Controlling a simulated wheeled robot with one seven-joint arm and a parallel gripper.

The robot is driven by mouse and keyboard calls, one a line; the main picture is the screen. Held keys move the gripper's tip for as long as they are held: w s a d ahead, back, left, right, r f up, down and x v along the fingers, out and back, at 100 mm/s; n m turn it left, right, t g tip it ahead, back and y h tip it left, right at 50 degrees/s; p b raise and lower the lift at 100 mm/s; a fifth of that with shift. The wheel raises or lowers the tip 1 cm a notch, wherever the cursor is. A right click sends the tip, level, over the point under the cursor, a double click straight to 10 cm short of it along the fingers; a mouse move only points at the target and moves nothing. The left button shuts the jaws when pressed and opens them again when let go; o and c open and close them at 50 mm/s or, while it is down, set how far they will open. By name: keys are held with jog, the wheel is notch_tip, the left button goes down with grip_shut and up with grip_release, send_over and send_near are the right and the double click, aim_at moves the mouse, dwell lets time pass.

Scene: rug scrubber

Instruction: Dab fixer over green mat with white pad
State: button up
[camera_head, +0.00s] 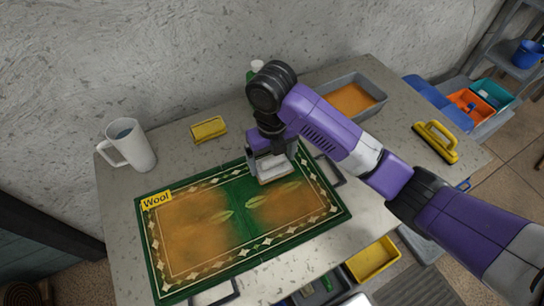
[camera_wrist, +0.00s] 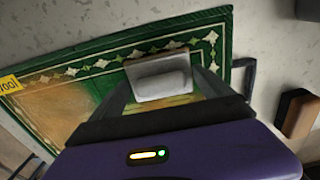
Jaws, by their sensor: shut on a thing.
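The green mat (camera_head: 240,222) lies flat on the table, with a patterned border and a yellow "Wool" label at its upper left corner. Orange-brown patches cover much of its left side and part of its right, with green between them; it also shows in the wrist view (camera_wrist: 95,92). My gripper (camera_head: 268,160) is shut on the white pad (camera_head: 273,173) over the mat's upper right part. The pad also shows between my fingers in the wrist view (camera_wrist: 158,77). Whether it touches the mat is unclear. A grey tray (camera_head: 382,98) holding orange liquid, possibly the fixer, stands at the back right.
A white mug (camera_head: 131,146) stands at the back left. A yellow sponge-like block (camera_head: 208,129) lies behind the mat. A yellow-handled brush (camera_head: 437,140) lies at the right. A yellow bin (camera_head: 373,260) sits below the front edge.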

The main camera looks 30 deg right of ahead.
jog(key=shift+f+b, duration=0.45)
jog(key=shift+f, duration=0.2)
dwell(0.8)
jog(key=shift+r, duration=0.1)
notch_tip(320, 180, up, 5)
jog(key=p, duration=0.3)
jog(key=shift+f, duration=0.2)
jog(key=shift+s+f, duration=0.1)
jog(key=shift+s, duration=0.05)
dwell(1.0)
